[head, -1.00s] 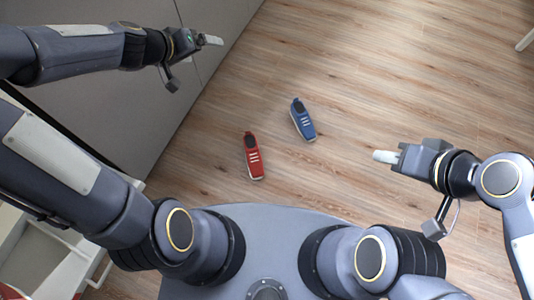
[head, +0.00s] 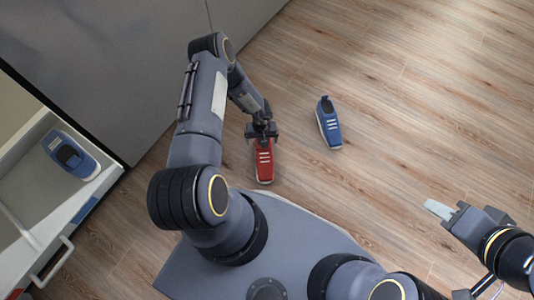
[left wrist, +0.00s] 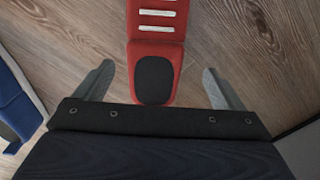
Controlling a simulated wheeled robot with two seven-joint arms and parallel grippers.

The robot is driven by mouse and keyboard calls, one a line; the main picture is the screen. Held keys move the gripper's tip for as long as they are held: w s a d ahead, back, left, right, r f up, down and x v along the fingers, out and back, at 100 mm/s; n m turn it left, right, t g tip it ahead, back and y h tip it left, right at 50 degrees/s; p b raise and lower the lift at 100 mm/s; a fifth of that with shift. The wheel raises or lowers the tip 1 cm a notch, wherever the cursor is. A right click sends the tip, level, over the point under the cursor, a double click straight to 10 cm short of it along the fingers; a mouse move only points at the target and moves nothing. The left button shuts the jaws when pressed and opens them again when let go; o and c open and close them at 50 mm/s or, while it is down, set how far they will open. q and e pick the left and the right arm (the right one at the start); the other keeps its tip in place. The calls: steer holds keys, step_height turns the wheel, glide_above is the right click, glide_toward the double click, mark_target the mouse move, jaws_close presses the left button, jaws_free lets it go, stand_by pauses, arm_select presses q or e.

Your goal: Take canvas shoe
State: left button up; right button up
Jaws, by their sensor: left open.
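A red canvas shoe (head: 264,167) with white stripes and a pale sole lies on the wood floor in the head view. My left gripper (head: 263,132) is over its dark-opening end, hiding part of it. In the left wrist view the red shoe (left wrist: 156,60) shows between the two spread fingers of my left gripper (left wrist: 159,72), with a gap on both sides. A blue shoe (head: 330,126) lies on the floor to the right. Another blue shoe (head: 71,155) lies in an open drawer at the left. My right gripper (head: 439,209) is over bare floor; its fingers overlap in view.
The open white drawer (head: 83,196) with a bar handle (head: 55,265) sticks out at the left. A grey cabinet front (head: 110,75) stands behind it. The wood floor (head: 420,110) to the right is clear. A blue edge shows in the left wrist view (left wrist: 14,105).

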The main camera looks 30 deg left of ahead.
mark_target(264, 154)
arm_select(q)
steer(key=f+b, duration=0.1)
steer(key=f, duration=0.3)
steer(key=f+b, duration=0.1)
steer(key=f, duration=0.1)
steer(key=shift+w+d+b, duration=0.25)
steer(key=shift+b, duration=0.1)
steer(key=shift+r, duration=0.1)
steer(key=c, duration=1.2)
steer(key=shift+o, duration=0.2)
steer(key=shift+r, duration=0.1)
